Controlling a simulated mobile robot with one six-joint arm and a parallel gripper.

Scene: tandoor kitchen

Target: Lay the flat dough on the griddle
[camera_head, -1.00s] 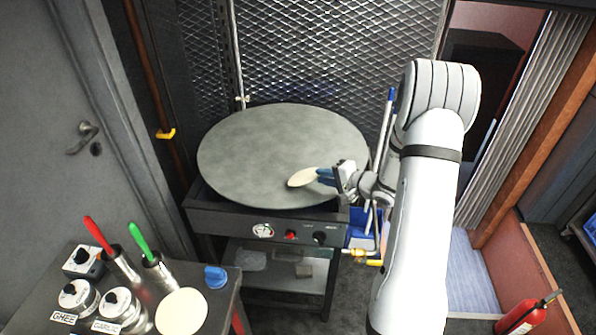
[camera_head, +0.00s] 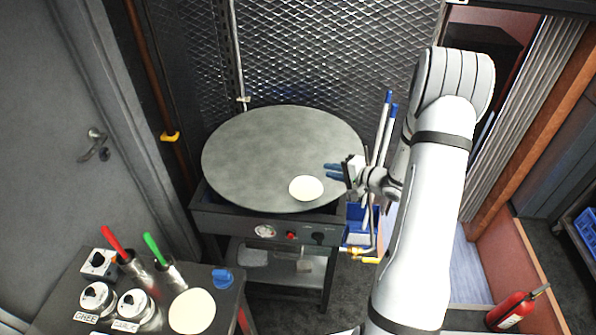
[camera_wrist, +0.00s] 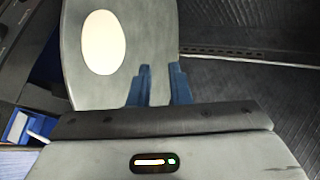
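A pale round flat dough (camera_head: 306,189) lies flat on the round grey griddle (camera_head: 265,150), near its front right edge. The same dough (camera_wrist: 103,42) shows in the wrist view on the griddle (camera_wrist: 150,35), left of my fingers. My gripper (camera_head: 333,171) has blue fingertips and is just right of the dough, apart from it. In the wrist view, the two blue fingers (camera_wrist: 160,85) stand apart with a gap between them and nothing held. A second pale flat dough (camera_head: 192,311) lies on the side table at the lower left.
The side table holds ghee (camera_head: 97,299) and garlic (camera_head: 134,306) containers, and a red-handled (camera_head: 112,243) and a green-handled tool (camera_head: 155,248) in metal cups. Blue-handled tools (camera_head: 388,120) stand upright close beside my arm. A fire extinguisher (camera_head: 517,309) is at lower right.

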